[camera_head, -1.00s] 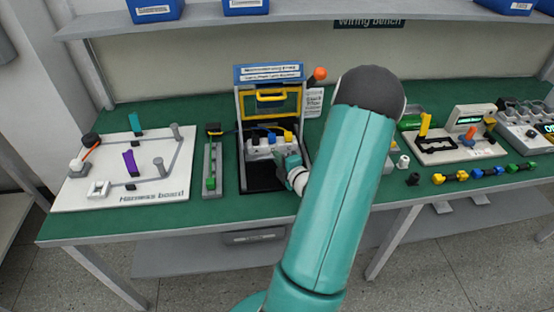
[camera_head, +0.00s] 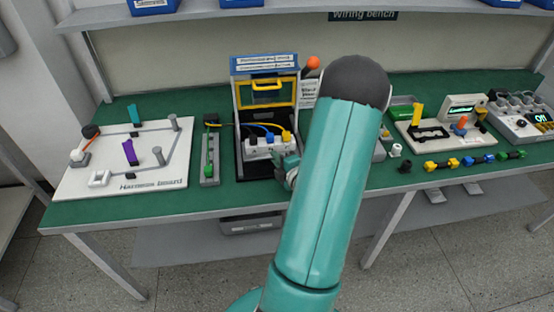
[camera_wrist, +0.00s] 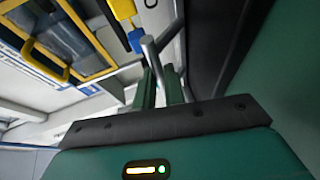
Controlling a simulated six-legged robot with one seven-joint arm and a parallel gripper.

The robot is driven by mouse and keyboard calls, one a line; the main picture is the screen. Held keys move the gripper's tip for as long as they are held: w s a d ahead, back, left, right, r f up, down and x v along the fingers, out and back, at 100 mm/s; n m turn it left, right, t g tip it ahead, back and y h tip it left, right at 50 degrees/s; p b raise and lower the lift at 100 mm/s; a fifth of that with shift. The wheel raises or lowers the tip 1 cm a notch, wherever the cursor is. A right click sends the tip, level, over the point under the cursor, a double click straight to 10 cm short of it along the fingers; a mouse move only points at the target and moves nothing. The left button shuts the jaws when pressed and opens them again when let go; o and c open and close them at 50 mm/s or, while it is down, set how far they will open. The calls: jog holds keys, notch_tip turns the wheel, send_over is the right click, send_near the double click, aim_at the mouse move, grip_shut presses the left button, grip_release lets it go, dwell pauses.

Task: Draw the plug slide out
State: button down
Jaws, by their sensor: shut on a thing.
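The plug slide appears to be the pale block (camera_head: 258,152) with dark, blue and yellow plugs, low in the open case (camera_head: 238,178). Blue and yellow cables run back from it. My gripper (camera_head: 289,163) is at the block's right end, partly hidden by my arm. In the wrist view my gripper (camera_wrist: 160,80) is shut on a grey bar (camera_wrist: 150,48) that stands between its fingers. Whether this bar is joined to the block is not clear. A yellow plug (camera_wrist: 122,9) and a blue part (camera_wrist: 135,40) are just beyond the bar.
The case's raised back has a yellow handle (camera_head: 267,97). A narrow grey fixture (camera_head: 209,172) with a green part stands left of the case, then the harness board (camera_head: 85,183). Several coloured connectors (camera_head: 475,160) lie at right. The bench front edge is close below the case.

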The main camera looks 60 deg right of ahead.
jog(key=c, duration=1.5)
grip_release()
jog(key=v, duration=1.3)
jog(key=shift+s+a+r, duration=0.15)
jog(key=shift+s, duration=0.15)
